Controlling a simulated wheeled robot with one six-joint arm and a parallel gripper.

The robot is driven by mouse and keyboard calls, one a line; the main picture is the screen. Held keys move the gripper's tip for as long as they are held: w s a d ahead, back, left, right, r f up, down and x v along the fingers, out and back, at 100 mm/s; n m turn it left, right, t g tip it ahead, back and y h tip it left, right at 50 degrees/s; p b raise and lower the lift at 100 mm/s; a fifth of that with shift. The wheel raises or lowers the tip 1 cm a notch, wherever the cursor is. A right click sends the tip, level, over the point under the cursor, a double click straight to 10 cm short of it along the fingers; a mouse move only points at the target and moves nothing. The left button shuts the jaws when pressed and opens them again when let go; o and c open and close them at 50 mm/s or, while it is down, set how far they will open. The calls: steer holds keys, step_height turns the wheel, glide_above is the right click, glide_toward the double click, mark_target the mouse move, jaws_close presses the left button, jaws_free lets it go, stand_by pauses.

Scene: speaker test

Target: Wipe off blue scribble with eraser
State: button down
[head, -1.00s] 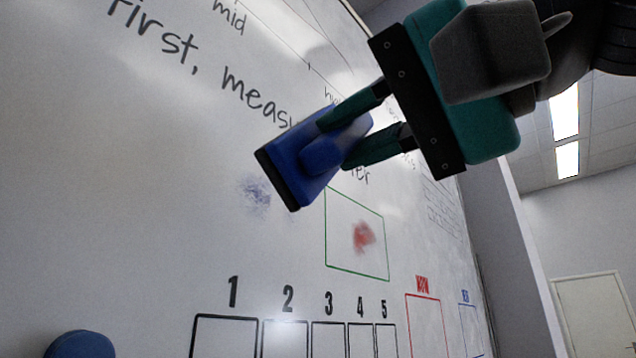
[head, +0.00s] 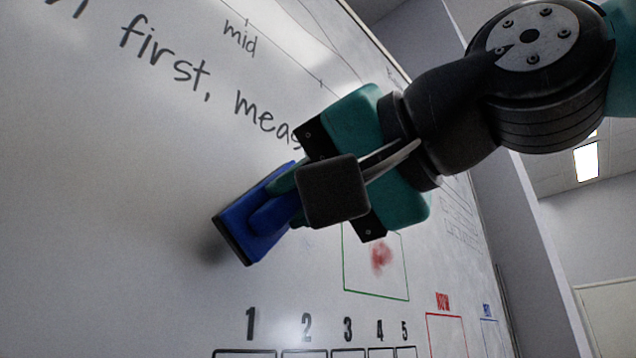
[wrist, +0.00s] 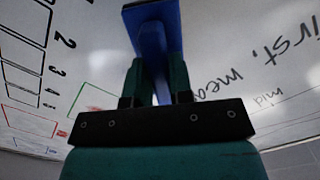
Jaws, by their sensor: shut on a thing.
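My gripper (head: 284,198) is shut on the blue eraser (head: 250,222), which has a dark pad along its lower left side. In the wrist view the eraser (wrist: 156,32) sits between both teal fingers (wrist: 156,78). The eraser is at the whiteboard (head: 100,220), with a dark shadow just beside its pad; whether the pad touches the board I cannot tell. The blue scribble does not show clearly now; its area lies behind the eraser and gripper. Faint bluish traces (head: 308,241) show right of the eraser.
A red smudge (head: 381,256) lies inside a green rectangle (head: 345,270) on the board. Handwriting (head: 165,55) runs above. Numbered black boxes (head: 245,351) and a red box (head: 428,335) are below. The left part of the board is bare.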

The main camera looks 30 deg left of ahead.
steer(key=shift+p+x, duration=0.4)
steer(key=shift+x, duration=0.65)
stand_by(0.5)
steer(key=shift+w+r, duration=0.1)
steer(key=shift+w+d+p, duration=0.5)
steer(key=shift+w, duration=1.2)
steer(key=shift+w+d+p, duration=0.5)
steer(key=shift+w+p, duration=0.05)
steer(key=shift+w, duration=1.15)
steer(key=shift+w+d+p, duration=0.5)
steer(key=shift+w, duration=1.2)
steer(key=shift+s+a+b, duration=0.5)
steer(key=shift+s, duration=1.2)
steer(key=shift+s+a+b, duration=0.5)
steer(key=shift+s, duration=1.2)
steer(key=shift+s+a+b, duration=0.5)
steer(key=shift+s+a, duration=0.05)
steer(key=shift+s, duration=1.2)
steer(key=shift+d, duration=0.1)
